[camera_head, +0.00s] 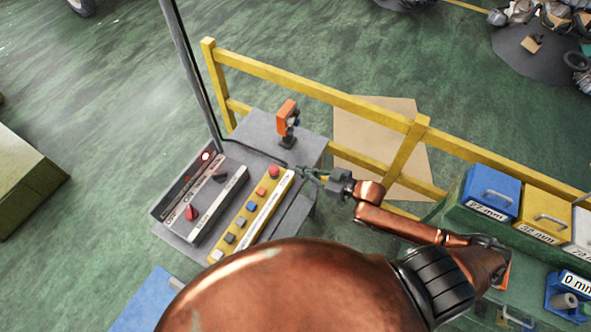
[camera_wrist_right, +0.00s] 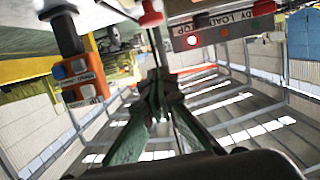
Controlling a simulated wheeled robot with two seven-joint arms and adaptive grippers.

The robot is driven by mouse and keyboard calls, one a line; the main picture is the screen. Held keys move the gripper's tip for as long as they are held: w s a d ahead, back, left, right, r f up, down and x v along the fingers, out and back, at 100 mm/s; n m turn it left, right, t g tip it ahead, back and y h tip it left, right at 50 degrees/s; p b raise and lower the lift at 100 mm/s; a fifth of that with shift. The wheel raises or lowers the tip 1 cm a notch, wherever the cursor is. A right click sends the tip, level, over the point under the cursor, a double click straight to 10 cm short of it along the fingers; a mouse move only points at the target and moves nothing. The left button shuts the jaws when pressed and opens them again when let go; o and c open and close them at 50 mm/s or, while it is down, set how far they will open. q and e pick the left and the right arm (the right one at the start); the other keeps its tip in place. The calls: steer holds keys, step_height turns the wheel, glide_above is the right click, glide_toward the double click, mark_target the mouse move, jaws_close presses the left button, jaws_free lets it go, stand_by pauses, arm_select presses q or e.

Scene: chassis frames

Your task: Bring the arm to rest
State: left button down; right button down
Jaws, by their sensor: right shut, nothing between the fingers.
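My right arm (camera_head: 395,223), copper-coloured, reaches from the lower right toward the control console (camera_head: 305,150). Its gripper (camera_head: 304,172) is near the console's right side, close to the red button at the end of the yellow button strip; I cannot tell whether it touches anything. In the right wrist view, the green fingers of this gripper (camera_wrist_right: 157,78) come together, shut and empty. My left gripper is not in view.
An orange switch box (camera_head: 287,115) stands on the console; it also shows in the right wrist view (camera_wrist_right: 67,38). A yellow railing (camera_head: 290,84) runs behind. Blue (camera_head: 490,187) and yellow (camera_head: 541,213) bins stand at right. Open green floor lies at upper left.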

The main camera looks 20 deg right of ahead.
stand_by(0.5)
